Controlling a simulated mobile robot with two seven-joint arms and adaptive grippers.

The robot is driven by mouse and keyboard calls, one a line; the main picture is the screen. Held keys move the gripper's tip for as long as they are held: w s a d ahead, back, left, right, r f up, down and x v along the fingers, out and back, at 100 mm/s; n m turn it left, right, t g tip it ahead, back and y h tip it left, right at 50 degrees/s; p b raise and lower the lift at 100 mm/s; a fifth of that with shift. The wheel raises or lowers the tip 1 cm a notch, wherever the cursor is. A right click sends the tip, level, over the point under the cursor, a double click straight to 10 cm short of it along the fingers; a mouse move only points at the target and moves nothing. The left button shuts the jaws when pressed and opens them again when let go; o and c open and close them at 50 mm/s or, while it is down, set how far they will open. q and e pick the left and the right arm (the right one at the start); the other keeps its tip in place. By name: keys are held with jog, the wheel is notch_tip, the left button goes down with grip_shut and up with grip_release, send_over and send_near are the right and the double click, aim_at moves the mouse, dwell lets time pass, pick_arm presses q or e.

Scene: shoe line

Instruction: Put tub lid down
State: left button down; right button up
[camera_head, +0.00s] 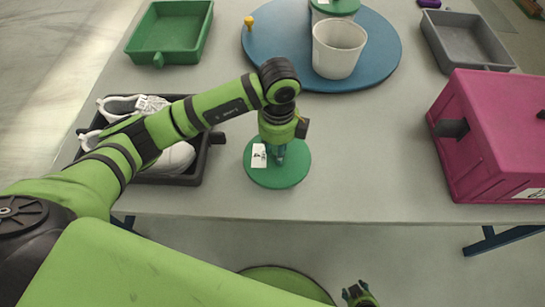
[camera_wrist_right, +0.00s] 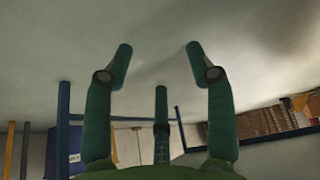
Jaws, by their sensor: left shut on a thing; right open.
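The green round tub lid (camera_head: 290,174) is at the front middle of the grey table, with a small white label on it. My left gripper (camera_head: 279,155) is over its middle, pointing down and shut on it. The fingertips are mostly hidden by the wrist. I cannot tell whether the lid touches the table. A white tub (camera_head: 338,48) stands open on the blue round board. My right gripper (camera_head: 359,293) is low in the picture, in front of the table edge. In the right wrist view its fingers (camera_wrist_right: 157,55) are spread and empty.
A black tray (camera_head: 208,160) with white shoes lies left of the lid. A green tray (camera_head: 170,30) and a grey tray (camera_head: 466,40) are farther back. A magenta box (camera_head: 490,130) stands at the right. The blue round board (camera_head: 385,55) is behind; the table between lid and box is clear.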

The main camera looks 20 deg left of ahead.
aim_at(273, 160)
pick_arm(q)
jog(key=shift+s+a+f, duration=0.35)
jog(key=shift+a+f, duration=0.05)
notch_tip(273, 160, down, 3)
jog(key=shift+f, duration=0.55)
jog(key=c, duration=0.9)
grip_release()
pick_arm(e)
jog(key=shift+w+a, duration=0.25)
jog(key=shift+w, duration=0.1)
jog(key=shift+s, duration=0.1)
